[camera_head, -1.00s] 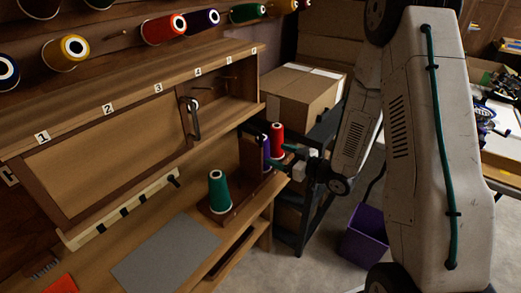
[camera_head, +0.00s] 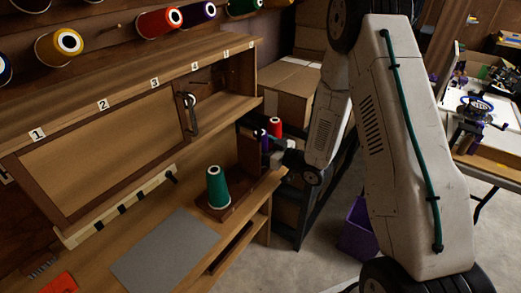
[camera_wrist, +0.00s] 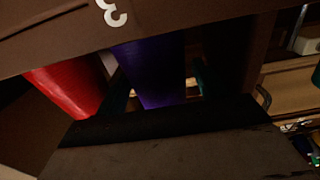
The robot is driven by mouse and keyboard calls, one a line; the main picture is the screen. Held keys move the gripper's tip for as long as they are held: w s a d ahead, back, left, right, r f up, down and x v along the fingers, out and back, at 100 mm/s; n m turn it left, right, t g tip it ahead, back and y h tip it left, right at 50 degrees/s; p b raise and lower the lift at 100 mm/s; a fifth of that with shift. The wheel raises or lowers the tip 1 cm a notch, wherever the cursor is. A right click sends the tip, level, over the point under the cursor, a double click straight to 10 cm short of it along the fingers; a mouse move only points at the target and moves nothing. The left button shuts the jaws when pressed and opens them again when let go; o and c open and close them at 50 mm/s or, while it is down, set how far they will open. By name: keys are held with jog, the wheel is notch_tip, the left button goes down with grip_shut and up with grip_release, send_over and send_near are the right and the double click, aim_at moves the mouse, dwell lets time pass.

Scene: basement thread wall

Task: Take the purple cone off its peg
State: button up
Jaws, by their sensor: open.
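A purple cone (camera_head: 261,139) stands beside a red cone (camera_head: 275,126) at the right end of the bench, partly hidden by a brown wooden panel and my gripper. My gripper (camera_head: 269,151) is open close to these cones. In the wrist view the purple cone (camera_wrist: 152,72) shows between my two teal finger pads, with the red cone (camera_wrist: 66,84) to the left. I cannot tell whether a pad touches the purple cone. Its peg is hidden. Another purple cone (camera_head: 198,11) sits on the upper rack.
A green cone (camera_head: 216,186) stands on a wooden tray left of my gripper. A cabinet (camera_head: 95,130) hangs above the bench. A board marked 3 (camera_wrist: 190,10) crosses the top of the wrist view. A cardboard box (camera_head: 287,88) and purple bin (camera_head: 357,230) are nearby.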

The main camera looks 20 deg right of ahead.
jog(key=c, duration=1.1)
jog(key=shift+c, duration=0.2)
notch_tip(320, 180, up, 28)
